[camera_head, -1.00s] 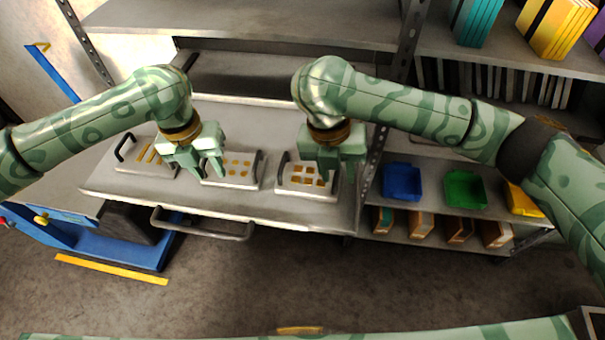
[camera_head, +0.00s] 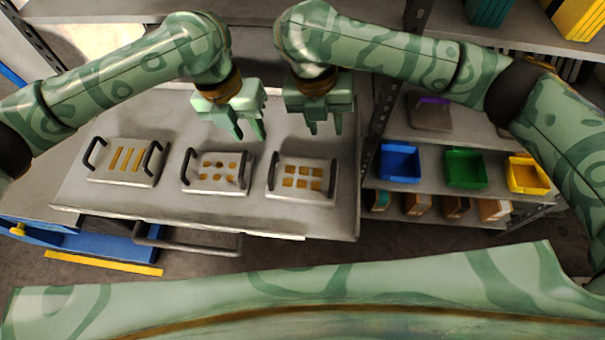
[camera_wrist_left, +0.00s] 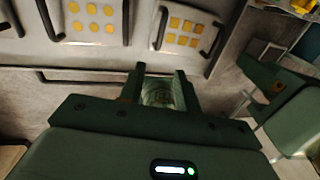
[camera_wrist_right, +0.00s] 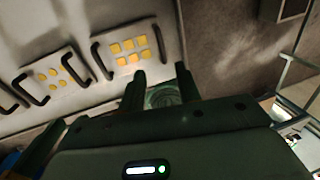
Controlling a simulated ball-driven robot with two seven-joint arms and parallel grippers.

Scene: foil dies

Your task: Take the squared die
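The squared die (camera_head: 302,178), a pale plate with several orange squares and a dark handle at each end, lies flat at the right of the bench. It also shows in the left wrist view (camera_wrist_left: 183,43) and the right wrist view (camera_wrist_right: 128,52). My right gripper (camera_head: 325,130) is open and empty, above the bench and farther back than this die in the head view. My left gripper (camera_head: 246,134) is open and empty, behind the middle die in that view. Neither gripper touches a die.
A die with round openings (camera_head: 217,172) lies in the middle, and one with long slots (camera_head: 127,160) at the left. Right of the bench (camera_head: 330,219), a shelf holds blue (camera_head: 400,162), green (camera_head: 465,167) and yellow bins (camera_head: 527,174). A rack post (camera_head: 378,130) stands beside the bench.

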